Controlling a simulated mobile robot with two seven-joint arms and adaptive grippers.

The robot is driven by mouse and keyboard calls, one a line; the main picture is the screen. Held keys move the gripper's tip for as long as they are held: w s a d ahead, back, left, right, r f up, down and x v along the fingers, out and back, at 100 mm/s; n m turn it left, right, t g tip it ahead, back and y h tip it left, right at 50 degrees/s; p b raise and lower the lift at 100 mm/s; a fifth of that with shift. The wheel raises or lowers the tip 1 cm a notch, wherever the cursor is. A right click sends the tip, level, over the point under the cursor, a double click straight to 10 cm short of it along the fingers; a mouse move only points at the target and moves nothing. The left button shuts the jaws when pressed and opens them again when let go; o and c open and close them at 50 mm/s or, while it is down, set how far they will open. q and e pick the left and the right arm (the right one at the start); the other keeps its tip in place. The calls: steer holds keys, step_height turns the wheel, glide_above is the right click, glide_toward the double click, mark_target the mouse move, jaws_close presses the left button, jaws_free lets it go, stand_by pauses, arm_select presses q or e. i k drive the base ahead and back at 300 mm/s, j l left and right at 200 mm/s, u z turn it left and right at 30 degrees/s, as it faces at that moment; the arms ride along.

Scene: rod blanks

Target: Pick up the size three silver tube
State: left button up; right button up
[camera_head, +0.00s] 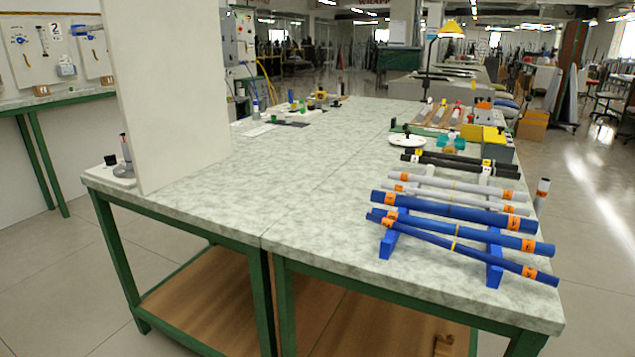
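Two silver-grey tubes lie side by side on the right part of the marbled table, between the black tubes and the blue tubes. The farther silver tube (457,184) has orange labels near both ends. The nearer silver tube (470,202) looks thinner, has orange labels too, and is partly hidden behind the blue tubes. The numbers on the labels are too small to read, so I cannot tell which one is size three. Neither of my grippers is in view.
Several blue tubes (462,213) rest on blue supports (494,262) in front of the silver ones. Black tubes (452,164) lie behind. A tall white panel (170,90) stands at the table's left. The table's middle (300,180) is clear.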

mark_target(462, 188)
steer(key=l+u, duration=0.1)
steer(key=l, duration=0.55)
steer(key=k+l+u, duration=0.1)
steer(key=l, duration=0.5)
steer(key=k+l+u, duration=0.1)
steer(key=l, duration=0.55)
steer(key=k+l+u, duration=0.1)
steer(key=l, duration=0.55)
